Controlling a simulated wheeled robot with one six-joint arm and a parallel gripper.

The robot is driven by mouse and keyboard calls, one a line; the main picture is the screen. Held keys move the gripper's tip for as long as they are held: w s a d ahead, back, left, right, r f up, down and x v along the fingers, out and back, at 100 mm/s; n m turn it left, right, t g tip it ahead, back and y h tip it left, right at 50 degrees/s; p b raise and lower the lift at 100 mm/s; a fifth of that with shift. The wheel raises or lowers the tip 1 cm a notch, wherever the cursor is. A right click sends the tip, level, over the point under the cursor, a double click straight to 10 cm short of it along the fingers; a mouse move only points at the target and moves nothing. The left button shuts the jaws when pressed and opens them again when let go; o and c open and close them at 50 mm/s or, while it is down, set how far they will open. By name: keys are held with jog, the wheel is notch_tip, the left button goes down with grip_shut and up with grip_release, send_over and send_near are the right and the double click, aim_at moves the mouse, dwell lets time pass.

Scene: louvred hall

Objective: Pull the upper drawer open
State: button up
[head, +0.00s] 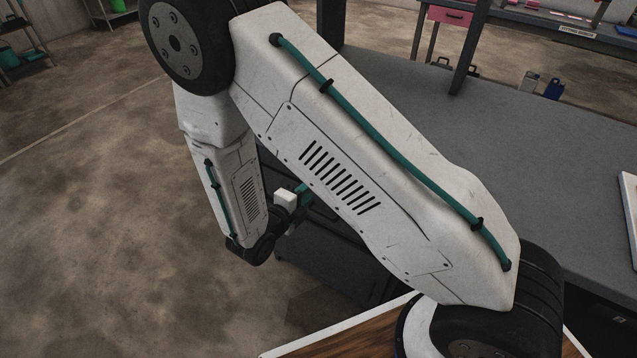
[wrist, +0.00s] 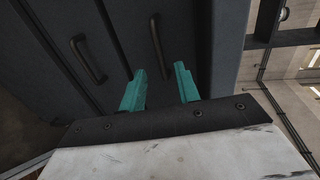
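In the wrist view the cabinet shows turned on its side. The upper drawer (wrist: 183,30) is on the right, with a dark bar handle (wrist: 156,46). The lower drawer (wrist: 62,22) is to its left, with its own handle (wrist: 88,60). Both fronts look shut. My gripper (wrist: 160,70) has two teal fingers, open and apart. One end of the upper handle shows between the fingertips; whether it lies within their reach is unclear. In the head view my gripper (head: 302,194) is mostly hidden behind my arm, beside the cabinet front (head: 325,245).
The grey bench top (head: 560,170) extends to the right, with a white-edged item (head: 630,205) at its edge. A blue container (head: 554,88) and a pink bin (head: 450,16) are further back. Open concrete floor (head: 90,220) lies to the left.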

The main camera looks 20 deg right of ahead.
jog(key=x, duration=0.6)
jog(key=shift+d, duration=0.1)
grip_shut()
